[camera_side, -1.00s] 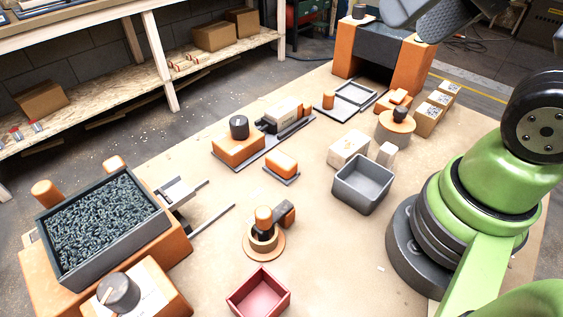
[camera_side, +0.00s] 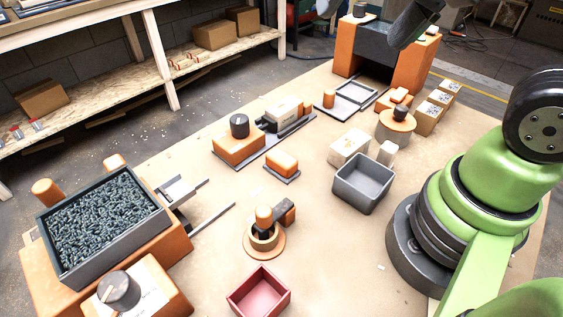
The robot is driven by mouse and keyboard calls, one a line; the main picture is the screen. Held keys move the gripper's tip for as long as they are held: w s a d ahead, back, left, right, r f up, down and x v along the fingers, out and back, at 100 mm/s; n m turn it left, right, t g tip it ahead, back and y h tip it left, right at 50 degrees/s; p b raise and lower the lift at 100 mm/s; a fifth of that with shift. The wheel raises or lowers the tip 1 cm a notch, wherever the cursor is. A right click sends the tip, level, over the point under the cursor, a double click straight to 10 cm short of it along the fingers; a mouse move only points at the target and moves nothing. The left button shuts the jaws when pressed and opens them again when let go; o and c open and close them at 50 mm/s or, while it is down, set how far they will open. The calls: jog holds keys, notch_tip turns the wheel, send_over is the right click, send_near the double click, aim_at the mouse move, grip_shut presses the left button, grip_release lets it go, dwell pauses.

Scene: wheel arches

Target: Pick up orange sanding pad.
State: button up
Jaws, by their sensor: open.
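The orange sanding pad (camera_side: 282,161) is a small rounded orange block on a thin dark grey base. It lies flat near the middle of the table, apart from the things around it. My gripper (camera_side: 415,22) shows only in part, as a dark grey finger at the top edge, right of centre. It is open, with nothing seen in it, and is well away from the pad in the picture. The rest of the gripper is cut off by the frame.
A grey open bin (camera_side: 363,184) stands right of the pad, and an orange-based device with a black knob (camera_side: 239,143) stands left of it. A round orange holder (camera_side: 264,240) and a red bin (camera_side: 259,292) are in front. A parts tray (camera_side: 103,228) is at left.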

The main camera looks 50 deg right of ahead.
jog(key=w+a+f+m+g+h, duration=0.1)
jog(key=w+f+m+g, duration=0.2)
jog(key=w+f+m, duration=0.45)
jog(key=m+g, duration=0.2)
send_near(281, 156)
jog(key=shift+h, duration=0.3)
notch_tip(281, 156, down, 4)
jog(key=shift+s+a+f, duration=0.1)
jog(key=shift+a+f, duration=0.1)
jog(key=shift+f, duration=2.95)
jog(key=c, duration=1)
jog(key=shift+r, duration=0.1)
notch_tip(281, 156, up, 10)
jog(key=shift+f, duration=0.1)
